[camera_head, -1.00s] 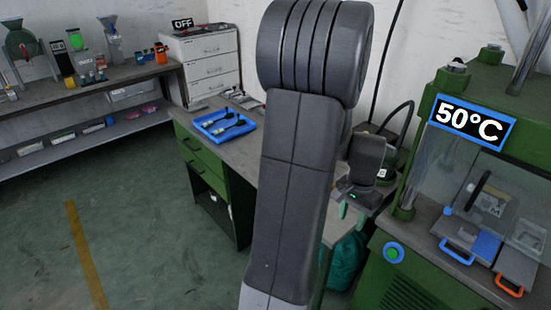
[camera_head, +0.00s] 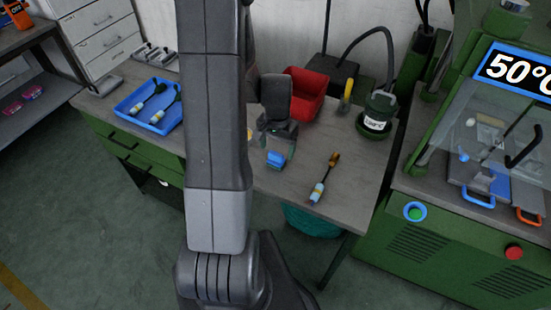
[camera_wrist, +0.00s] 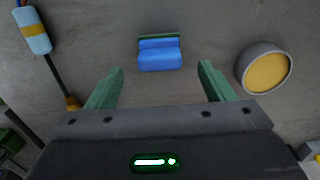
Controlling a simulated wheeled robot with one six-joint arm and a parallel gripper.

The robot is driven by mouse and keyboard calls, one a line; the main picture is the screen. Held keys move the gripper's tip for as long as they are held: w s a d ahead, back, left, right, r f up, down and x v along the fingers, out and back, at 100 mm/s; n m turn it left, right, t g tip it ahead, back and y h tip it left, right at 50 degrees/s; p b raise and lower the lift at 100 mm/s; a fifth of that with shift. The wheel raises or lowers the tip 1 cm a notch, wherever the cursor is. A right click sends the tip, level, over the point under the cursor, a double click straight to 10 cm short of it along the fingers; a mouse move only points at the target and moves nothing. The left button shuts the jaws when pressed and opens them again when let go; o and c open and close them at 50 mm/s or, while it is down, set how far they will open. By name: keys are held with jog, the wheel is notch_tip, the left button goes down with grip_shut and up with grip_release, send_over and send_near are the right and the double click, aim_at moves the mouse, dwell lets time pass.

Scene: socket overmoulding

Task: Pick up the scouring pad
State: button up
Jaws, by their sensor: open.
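The scouring pad (camera_wrist: 160,57) is a blue block with a thin green layer on its far side in the wrist view. It lies on the grey table (camera_head: 345,190). In the head view the scouring pad (camera_head: 276,160) is just below my gripper, partly hidden by it. My gripper (camera_wrist: 160,80) is open, with its two green fingers apart. The pad shows between and beyond the fingertips, not held. In the head view my gripper (camera_head: 278,145) is above the table near the pad, and its fingers are small there.
A round tin with yellow contents (camera_wrist: 264,70) lies right of the pad in the wrist view. A blue-and-white handled tool (camera_wrist: 36,35) lies left of it. A red bin (camera_head: 306,92), a green pot (camera_head: 377,115) and a blue tray (camera_head: 148,105) are also on the table.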

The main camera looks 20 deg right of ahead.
aim_at(277, 155)
jog(key=shift+f+p, duration=0.35)
jog(key=shift+f, duration=1.85)
jog(key=c, duration=1.1)
jog(key=shift+o, duration=0.2)
jog(key=shift+r, duration=0.1)
jog(key=shift+r+b, duration=0.45)
jog(key=shift+r, duration=4.5)
